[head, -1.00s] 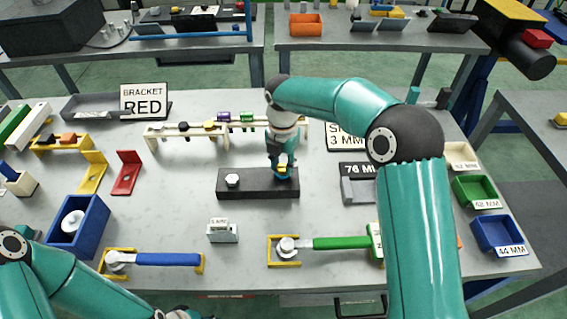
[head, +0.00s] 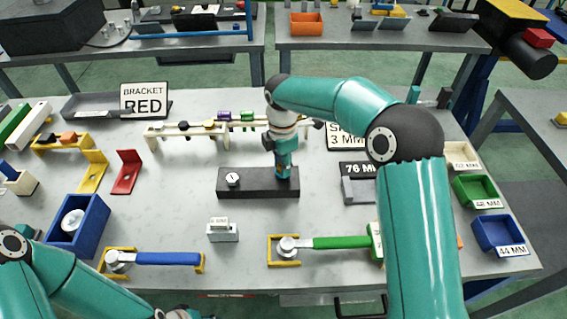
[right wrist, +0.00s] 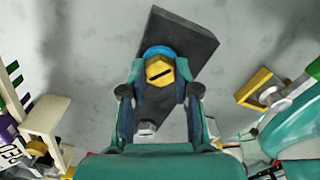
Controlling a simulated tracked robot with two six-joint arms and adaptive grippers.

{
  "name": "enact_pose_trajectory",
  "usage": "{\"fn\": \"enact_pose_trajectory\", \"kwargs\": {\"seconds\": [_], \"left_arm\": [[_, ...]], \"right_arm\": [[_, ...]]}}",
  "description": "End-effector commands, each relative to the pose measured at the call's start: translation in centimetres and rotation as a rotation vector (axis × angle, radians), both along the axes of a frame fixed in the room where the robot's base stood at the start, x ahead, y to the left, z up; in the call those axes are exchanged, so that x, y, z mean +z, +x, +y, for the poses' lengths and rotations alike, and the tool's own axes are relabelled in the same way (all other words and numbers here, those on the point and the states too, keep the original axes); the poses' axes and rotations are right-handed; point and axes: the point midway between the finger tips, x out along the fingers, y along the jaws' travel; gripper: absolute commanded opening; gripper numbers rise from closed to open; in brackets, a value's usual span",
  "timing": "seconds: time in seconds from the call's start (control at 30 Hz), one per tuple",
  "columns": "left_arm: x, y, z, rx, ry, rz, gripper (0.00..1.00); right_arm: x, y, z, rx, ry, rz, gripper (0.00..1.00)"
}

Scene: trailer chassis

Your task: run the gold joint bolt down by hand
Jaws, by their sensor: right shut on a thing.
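The gold joint bolt (right wrist: 160,71) has a hexagonal head with a dark slot. In the right wrist view it sits between the two fingertips of my right gripper (right wrist: 160,79), which is shut on it. A blue ring (right wrist: 158,51) shows just under the head. The bolt stands over the dark joint block (right wrist: 183,38); its shank is hidden. In the head view my right gripper (head: 284,173) points down at the right part of the dark block (head: 256,190) and hides the bolt. A silver bolt (head: 233,179) sits on the block's left part. My left gripper is out of view.
A wooden rack (head: 170,131) with coloured pieces stands behind the block. A small labelled stand (head: 222,232), a blue-handled wrench (head: 165,259) and a green-handled wrench (head: 340,243) lie in front. The grey tabletop around the block is mostly clear.

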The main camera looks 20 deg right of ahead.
Motion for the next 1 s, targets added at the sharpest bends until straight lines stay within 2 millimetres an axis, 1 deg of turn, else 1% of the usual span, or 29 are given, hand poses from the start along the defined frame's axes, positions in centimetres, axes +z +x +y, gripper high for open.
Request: {"fn": "enact_pose_trajectory", "kwargs": {"seconds": [0.03,1.0], "left_arm": [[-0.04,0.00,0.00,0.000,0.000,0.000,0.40],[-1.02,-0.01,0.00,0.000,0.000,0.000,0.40]], "right_arm": [[0.24,0.12,-0.09,-0.046,-0.001,-0.006,0.00],[0.56,0.26,-0.17,-0.969,0.003,-0.013,0.00]]}}
